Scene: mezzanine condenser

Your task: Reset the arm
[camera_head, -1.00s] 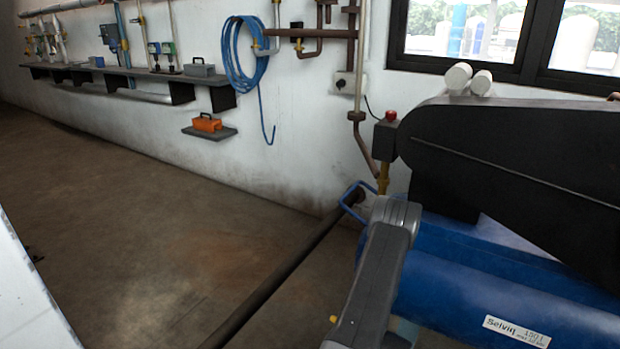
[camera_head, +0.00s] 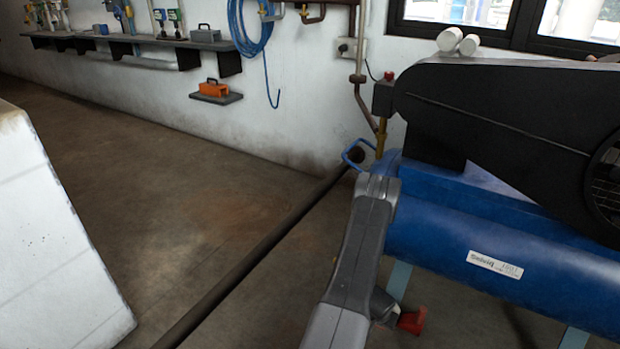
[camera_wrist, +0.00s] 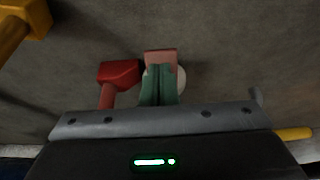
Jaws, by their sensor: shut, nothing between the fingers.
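My arm (camera_head: 358,250) rises in front of the blue tank in the head view, its grey links bent at an elbow near the tank's left end. My gripper (camera_wrist: 159,70) shows in the wrist view with its green fingers together and nothing held. A pinkish block shows at the fingertips; I cannot tell whether it belongs to the fingers. A pale round thing (camera_wrist: 180,80) is partly hidden behind them. A red handle-like part (camera_wrist: 120,73) is just left of the fingers. My fingers are not clearly visible in the head view.
The blue tank (camera_head: 520,235) with a black guard (camera_head: 500,120) fills the right. A red part (camera_head: 411,320) is low beside my arm. A white block (camera_head: 55,235) stands at left. A dark pipe (camera_head: 255,257) crosses otherwise open floor. In the wrist view, yellow parts (camera_wrist: 28,18) flank me.

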